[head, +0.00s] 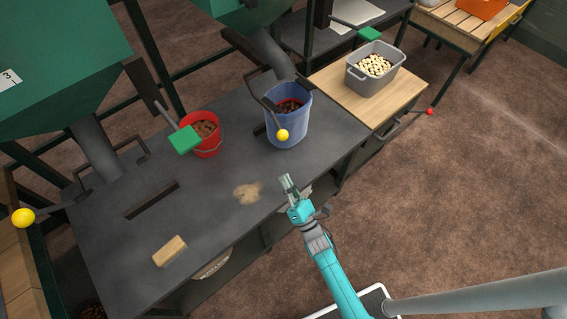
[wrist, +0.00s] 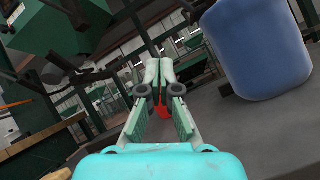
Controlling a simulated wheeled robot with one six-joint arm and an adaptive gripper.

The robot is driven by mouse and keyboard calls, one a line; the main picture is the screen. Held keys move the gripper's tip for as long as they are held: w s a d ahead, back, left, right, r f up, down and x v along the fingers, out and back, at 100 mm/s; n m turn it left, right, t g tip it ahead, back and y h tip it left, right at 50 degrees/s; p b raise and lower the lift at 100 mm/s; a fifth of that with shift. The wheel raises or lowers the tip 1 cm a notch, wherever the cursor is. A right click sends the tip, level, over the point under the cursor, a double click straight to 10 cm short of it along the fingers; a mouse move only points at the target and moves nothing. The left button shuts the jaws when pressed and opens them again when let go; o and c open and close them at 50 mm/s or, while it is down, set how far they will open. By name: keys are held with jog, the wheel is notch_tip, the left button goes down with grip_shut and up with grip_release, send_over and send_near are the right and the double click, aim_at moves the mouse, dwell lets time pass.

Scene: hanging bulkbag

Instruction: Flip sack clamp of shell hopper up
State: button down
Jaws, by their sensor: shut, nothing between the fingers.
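Two clamp levers with yellow ball ends show in the head view; no readable label says which belongs to the shell hopper. One yellow ball (head: 282,134) hangs in front of the blue sack-like container (head: 290,115), under the centre hopper's spout (head: 272,55). The other yellow ball (head: 23,217) sticks out left below the left green hopper (head: 60,55). My gripper (head: 287,182) is shut and empty over the bench's front edge, below and apart from the blue container. In the wrist view my fingers (wrist: 158,68) are together, with the blue container (wrist: 262,45) to their right.
A brown block (head: 170,250) and a dark bar (head: 151,200) lie on the dark bench (head: 205,215). A grey crate (head: 388,82) stands at right.

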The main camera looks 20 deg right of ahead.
jog(key=w+r, duration=0.7)
jog(key=r, duration=0.1)
jog(key=shift+d+r, duration=0.2)
jog(key=shift+d, duration=0.2)
